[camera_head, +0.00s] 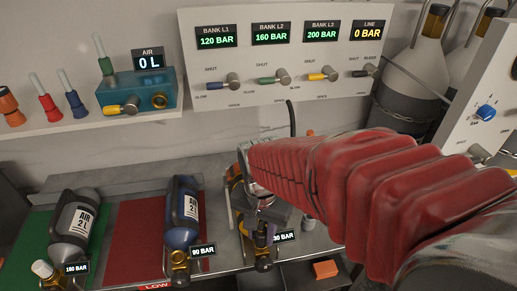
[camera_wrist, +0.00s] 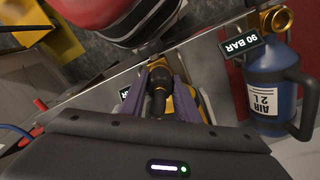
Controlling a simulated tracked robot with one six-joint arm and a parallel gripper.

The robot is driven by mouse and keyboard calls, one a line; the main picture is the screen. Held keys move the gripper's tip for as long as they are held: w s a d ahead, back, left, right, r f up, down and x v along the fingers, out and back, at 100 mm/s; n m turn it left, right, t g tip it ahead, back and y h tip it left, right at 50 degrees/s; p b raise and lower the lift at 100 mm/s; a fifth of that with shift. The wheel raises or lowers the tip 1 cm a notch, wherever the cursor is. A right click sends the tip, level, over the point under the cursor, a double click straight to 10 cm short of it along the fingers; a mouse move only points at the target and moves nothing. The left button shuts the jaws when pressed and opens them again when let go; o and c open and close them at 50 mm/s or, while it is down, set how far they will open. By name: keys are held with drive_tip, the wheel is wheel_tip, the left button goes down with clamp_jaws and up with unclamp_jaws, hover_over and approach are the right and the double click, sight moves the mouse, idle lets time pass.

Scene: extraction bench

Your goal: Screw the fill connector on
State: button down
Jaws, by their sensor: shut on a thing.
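My gripper (camera_head: 263,222) is shut on the dark fill connector (camera_wrist: 158,97), which sits between the two purple fingers in the wrist view. The connector's far end is at the brass-coloured valve (camera_wrist: 186,103) of a cylinder on the bench. Whether the threads are engaged cannot be told. That cylinder is mostly hidden behind my arm in the head view; its pressure label (camera_head: 285,237) is partly covered. The line gauge (camera_head: 370,30) on the panel reads 0 BAR.
A blue cylinder (camera_head: 182,212) at 90 BAR lies on the red mat, left of my gripper. A grey cylinder (camera_head: 73,218) at 180 BAR lies on the green mat. The valve panel (camera_head: 290,92) is above the bench. An orange block (camera_head: 325,269) is below right.

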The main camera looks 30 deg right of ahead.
drive_tip(key=shift+m, duration=1.2)
drive_tip(key=c, duration=1.3)
unclamp_jaws()
drive_tip(key=shift+o, duration=0.2)
wheel_tip(320, 180, up, 14)
drive_tip(key=shift+f, duration=0.15)
